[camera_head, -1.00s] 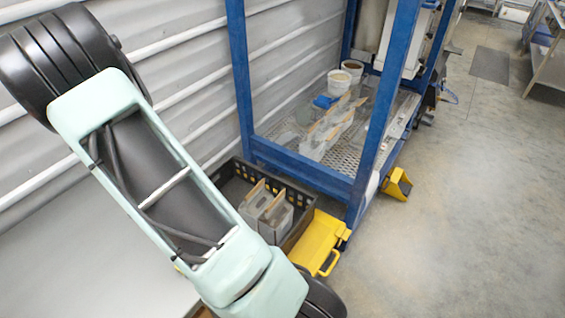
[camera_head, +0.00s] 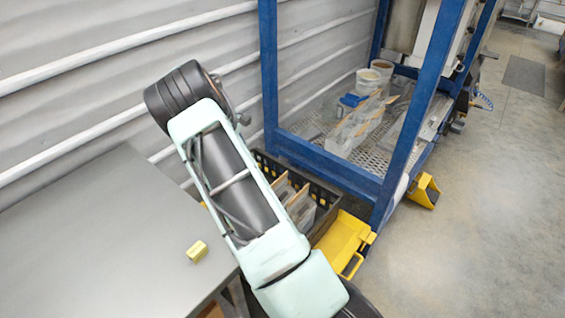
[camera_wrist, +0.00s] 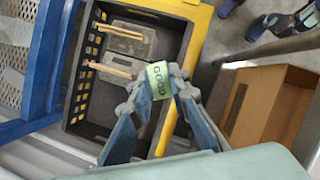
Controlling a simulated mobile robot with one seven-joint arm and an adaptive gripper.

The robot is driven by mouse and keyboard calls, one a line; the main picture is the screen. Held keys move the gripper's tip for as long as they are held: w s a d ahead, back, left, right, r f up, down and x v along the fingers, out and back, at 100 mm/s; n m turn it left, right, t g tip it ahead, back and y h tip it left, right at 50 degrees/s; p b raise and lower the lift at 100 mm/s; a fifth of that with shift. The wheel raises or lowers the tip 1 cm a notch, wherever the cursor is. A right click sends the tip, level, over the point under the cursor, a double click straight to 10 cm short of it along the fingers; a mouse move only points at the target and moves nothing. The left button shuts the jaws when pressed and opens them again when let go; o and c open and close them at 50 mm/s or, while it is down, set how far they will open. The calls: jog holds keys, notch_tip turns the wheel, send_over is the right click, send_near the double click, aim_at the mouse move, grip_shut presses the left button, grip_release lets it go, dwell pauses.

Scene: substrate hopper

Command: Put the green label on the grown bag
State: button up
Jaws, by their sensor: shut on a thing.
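My gripper (camera_wrist: 160,88) is shut on a small green label (camera_wrist: 158,78) with dark lettering that reads "GOOD", held at the fingertips in the wrist view. Beneath it in that view is a black crate (camera_wrist: 75,125) with two grey bags, each with a wooden strip: an upper bag (camera_wrist: 130,42) and a lower bag (camera_wrist: 118,84). The label appears near the lower bag's right end; I cannot tell its height above the crate. I cannot tell which bag is the grown one. In the head view my arm hides the gripper and part of the crate (camera_head: 325,197).
More bags (camera_head: 352,128) stand on the mesh shelf inside the blue frame (camera_head: 270,80), with white tubs (camera_head: 368,80) behind. A yellow platform (camera_head: 343,240) lies beside the crate. A grey table (camera_head: 100,225) bears a small yellow block (camera_head: 197,251). A cardboard box (camera_wrist: 268,105) shows in the wrist view.

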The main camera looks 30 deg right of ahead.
aim_at(285, 174)
jog(key=w+d+f+n+t+b, duration=0.2)
jog(key=w+d+f+n+b, duration=0.35)
jog(key=d, duration=0.35)
jog(key=w+d+f+n+t+b, duration=0.2)
jog(key=w+d+f+n+b, duration=0.3)
jog(key=d, duration=0.4)
jog(key=shift+n+h, duration=0.3)
jog(key=shift+n, duration=0.35)
jog(key=shift+s+f+b, duration=0.2)
jog(key=shift+f+b, duration=0.4)
jog(key=shift+f, duration=1.1)
jog(key=shift+s+f+b, duration=0.15)
jog(key=shift+f+b, duration=0.45)
jog(key=shift+f, duration=1.05)
jog(key=shift+s+f+b, duration=0.2)
jog(key=shift+f+b, duration=0.4)
jog(key=shift+f, duration=1.1)
jog(key=o, duration=0.8)
jog(key=shift+o, duration=0.5)
jog(key=o, duration=0.5)
